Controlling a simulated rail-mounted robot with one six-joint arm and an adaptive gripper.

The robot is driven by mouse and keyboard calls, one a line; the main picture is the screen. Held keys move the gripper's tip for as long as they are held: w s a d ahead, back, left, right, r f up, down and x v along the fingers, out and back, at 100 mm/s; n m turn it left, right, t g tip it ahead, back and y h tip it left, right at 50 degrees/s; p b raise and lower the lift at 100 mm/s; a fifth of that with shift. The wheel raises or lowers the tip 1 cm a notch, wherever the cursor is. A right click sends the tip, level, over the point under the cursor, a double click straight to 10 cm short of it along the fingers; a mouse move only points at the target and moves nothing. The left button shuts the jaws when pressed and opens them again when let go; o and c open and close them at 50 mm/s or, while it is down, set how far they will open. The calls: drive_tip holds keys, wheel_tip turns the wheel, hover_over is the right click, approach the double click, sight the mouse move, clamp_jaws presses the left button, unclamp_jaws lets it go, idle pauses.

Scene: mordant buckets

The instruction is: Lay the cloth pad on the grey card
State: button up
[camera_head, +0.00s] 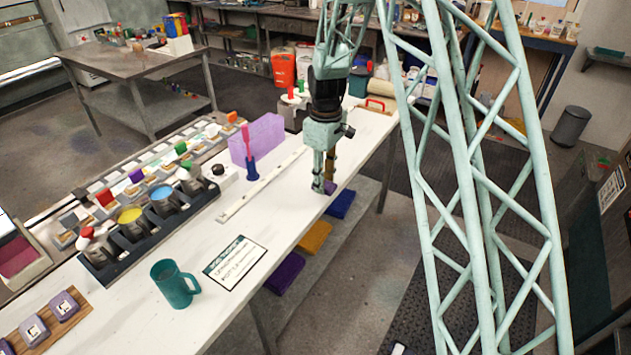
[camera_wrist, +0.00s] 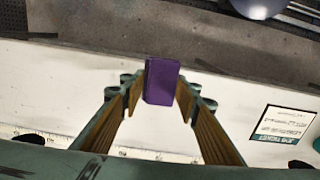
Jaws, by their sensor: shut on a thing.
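A small purple pad (camera_wrist: 162,82) is between the fingertips of my gripper (camera_wrist: 161,88) in the wrist view. I take it for the cloth pad. In the head view, my gripper (camera_head: 324,186) points down over the right edge of the white bench, with a bit of the purple pad (camera_head: 331,187) showing at its tips. The fingers are shut on it. I cannot single out the grey card. A printed white ticket with a dark header (camera_head: 235,262) lies flat on the bench, left of and nearer than the gripper; it also shows in the wrist view (camera_wrist: 281,124).
A teal mug (camera_head: 174,284) stands beside the ticket. A long pale strip (camera_head: 262,184), a blue holder (camera_head: 251,170) and a lavender block (camera_head: 257,138) are left of the gripper. Dye pots (camera_head: 165,201) line the left side. Folded pads (camera_head: 314,237) lie on a lower shelf.

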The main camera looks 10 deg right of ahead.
drive_tip(key=m, duration=0.5)
drive_tip(key=shift+r+m, duration=0.3)
drive_tip(key=shift+r, duration=0.1)
drive_tip(key=shift+r+m, duration=0.15)
drive_tip(key=shift+m, duration=0.8)
drive_tip(key=shift+r+m, duration=0.15)
drive_tip(key=shift+m, duration=0.8)
